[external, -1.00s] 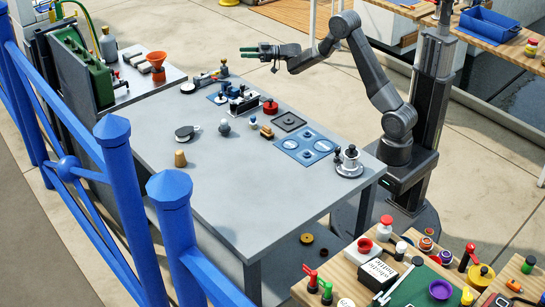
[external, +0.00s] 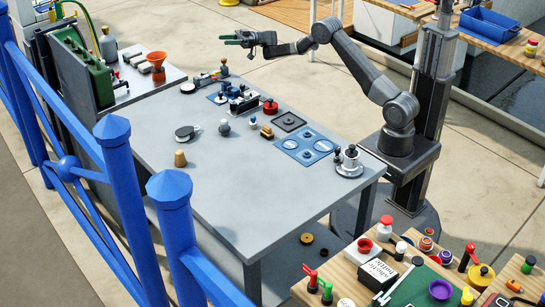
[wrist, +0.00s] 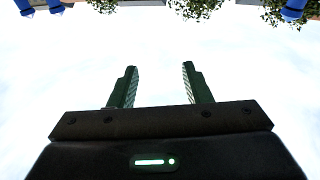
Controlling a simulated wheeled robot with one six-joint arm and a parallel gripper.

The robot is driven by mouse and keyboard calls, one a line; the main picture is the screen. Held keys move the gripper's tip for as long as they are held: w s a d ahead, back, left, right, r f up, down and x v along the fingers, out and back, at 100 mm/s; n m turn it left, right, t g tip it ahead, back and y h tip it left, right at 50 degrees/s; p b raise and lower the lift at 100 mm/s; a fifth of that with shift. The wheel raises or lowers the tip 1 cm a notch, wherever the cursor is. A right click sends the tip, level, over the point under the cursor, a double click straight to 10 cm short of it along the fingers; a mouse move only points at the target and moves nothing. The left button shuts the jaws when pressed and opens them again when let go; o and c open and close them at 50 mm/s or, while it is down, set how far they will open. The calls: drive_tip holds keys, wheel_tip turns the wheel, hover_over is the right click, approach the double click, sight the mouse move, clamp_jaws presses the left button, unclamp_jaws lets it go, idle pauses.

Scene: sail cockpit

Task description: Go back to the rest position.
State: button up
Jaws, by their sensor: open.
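My gripper (external: 235,39) is raised above the far end of the grey table (external: 215,180) in the external view. It points left, away from my column. In the wrist view my gripper (wrist: 158,86) has its two green fingers apart, with nothing between them. My gripper touches nothing in either view.
Below my gripper the table carries small fittings, a red knob (external: 270,106), a blue plate (external: 307,147) and a cork-coloured piece (external: 180,158). A blue railing (external: 115,190) borders the near left. The table's front is clear.

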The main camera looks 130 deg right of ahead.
drive_tip(key=n+y+p, duration=0.1)
drive_tip(key=y, duration=0.1)
drive_tip(key=w+n+y+p, duration=0.1)
drive_tip(key=y, duration=0.1)
drive_tip(key=w+n+y+p, duration=0.1)
drive_tip(key=y+p, duration=0.1)
drive_tip(key=shift+w+d+r+n+g, duration=0.1)
drive_tip(key=shift+d+r+n+g, duration=0.1)
drive_tip(key=shift+d+n+g, duration=0.15)
idle(0.4)
